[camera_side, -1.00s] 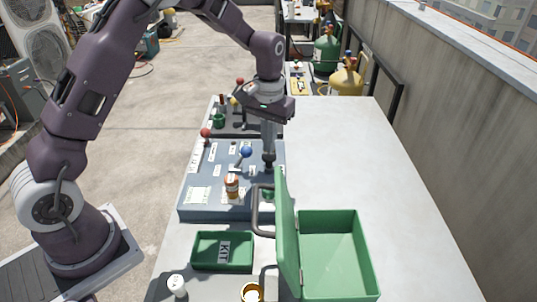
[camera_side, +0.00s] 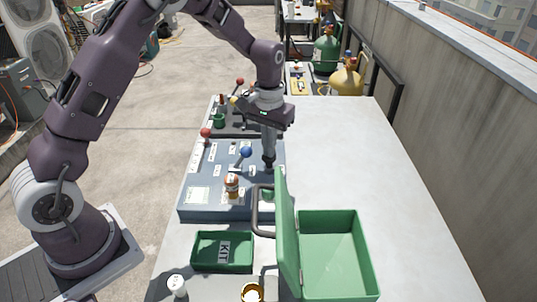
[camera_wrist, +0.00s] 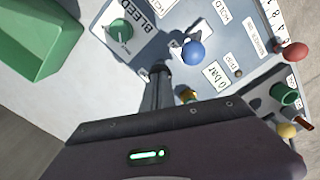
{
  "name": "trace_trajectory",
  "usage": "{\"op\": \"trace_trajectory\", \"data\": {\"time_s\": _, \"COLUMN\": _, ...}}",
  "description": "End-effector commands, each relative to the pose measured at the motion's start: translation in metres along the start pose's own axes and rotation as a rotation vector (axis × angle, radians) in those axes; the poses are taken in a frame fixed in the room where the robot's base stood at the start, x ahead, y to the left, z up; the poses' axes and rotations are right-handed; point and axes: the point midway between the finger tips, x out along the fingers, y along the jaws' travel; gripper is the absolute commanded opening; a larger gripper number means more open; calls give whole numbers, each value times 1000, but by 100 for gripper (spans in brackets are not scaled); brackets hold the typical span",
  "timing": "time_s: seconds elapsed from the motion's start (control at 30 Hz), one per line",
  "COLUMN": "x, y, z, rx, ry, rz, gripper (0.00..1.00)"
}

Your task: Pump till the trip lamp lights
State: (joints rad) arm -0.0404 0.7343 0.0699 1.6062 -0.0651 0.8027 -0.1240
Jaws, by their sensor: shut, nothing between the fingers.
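The blue-grey panel (camera_side: 212,211) lies on the table with labels on it. A lever with a blue ball (camera_side: 246,152) rises from it; the ball also shows in the wrist view (camera_wrist: 193,53). A red ball (camera_side: 206,132) stands on its left edge, also in the wrist view (camera_wrist: 295,52). The green knob (camera_wrist: 121,31) sits by the "BLEED" label. My gripper (camera_side: 269,164) is shut and empty, pointing down over the panel's right part, right of the blue ball. Contact cannot be told.
An open green box (camera_side: 336,213) with a raised lid and a green KIT tray (camera_side: 207,262) are in front. A darker panel with several knobs is behind. The table's right side (camera_side: 365,150) is clear.

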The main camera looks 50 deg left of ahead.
Motion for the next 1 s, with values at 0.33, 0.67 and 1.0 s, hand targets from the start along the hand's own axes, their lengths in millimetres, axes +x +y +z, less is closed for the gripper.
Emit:
{"op": "trace_trajectory", "data": {"time_s": 0.33, "x": 11, "y": 0, "z": 1, "rx": 0, "ry": -2, "rz": 0, "gripper": 0}}
{"op": "trace_trajectory", "data": {"time_s": 0.67, "x": 20, "y": 0, "z": 1, "rx": 0, "ry": -2, "rz": 0, "gripper": 0}}
{"op": "trace_trajectory", "data": {"time_s": 1.0, "x": -5, "y": 0, "z": 0, "rx": 0, "ry": 1, "rz": 0, "gripper": 0}}
